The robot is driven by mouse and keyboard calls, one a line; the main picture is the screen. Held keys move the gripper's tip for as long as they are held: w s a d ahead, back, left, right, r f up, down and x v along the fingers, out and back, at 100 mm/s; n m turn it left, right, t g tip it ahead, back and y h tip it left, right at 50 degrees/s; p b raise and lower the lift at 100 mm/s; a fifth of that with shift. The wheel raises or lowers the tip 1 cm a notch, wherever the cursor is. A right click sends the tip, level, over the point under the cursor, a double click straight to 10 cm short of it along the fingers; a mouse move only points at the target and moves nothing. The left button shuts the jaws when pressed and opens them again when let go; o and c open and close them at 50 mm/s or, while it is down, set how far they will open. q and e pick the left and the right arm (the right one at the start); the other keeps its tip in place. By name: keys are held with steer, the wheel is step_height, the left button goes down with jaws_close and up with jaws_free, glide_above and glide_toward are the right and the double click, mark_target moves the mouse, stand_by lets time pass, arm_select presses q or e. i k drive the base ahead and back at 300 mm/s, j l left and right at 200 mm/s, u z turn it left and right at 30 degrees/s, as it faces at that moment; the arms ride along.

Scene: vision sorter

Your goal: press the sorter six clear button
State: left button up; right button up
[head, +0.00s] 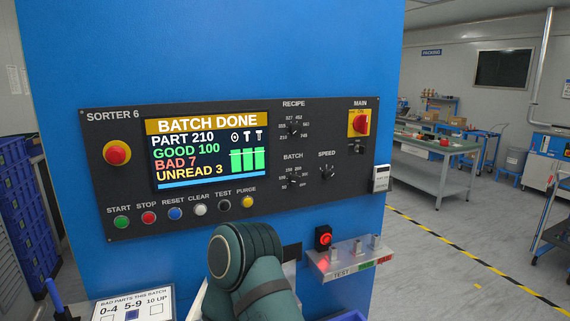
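The sorter 6 control panel (280,205) is a dark plate on a blue machine. The clear button (201,209) is the whitish round one under the CLEAR label, in the row along the panel's lower edge. It sits between the blue reset button (175,213) and the black test button (224,207). The screen (208,152) reads BATCH DONE, part 210, good 100, bad 7, unread 3. A dark green link of my arm rises at the bottom centre, below the button row in the picture. Neither gripper shows in the head view.
Green start (121,222), red stop (148,217) and yellow purge (248,201) buttons share the row. A red emergency stop (117,153) is at the left. A clear shelf (345,256) with metal parts juts out at lower right. A workbench (440,165) stands farther right.

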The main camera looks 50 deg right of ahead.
mark_target(201, 209)
steer(key=l+z, duration=0.15)
steer(key=z, duration=1.2)
steer(key=k+l, duration=0.05)
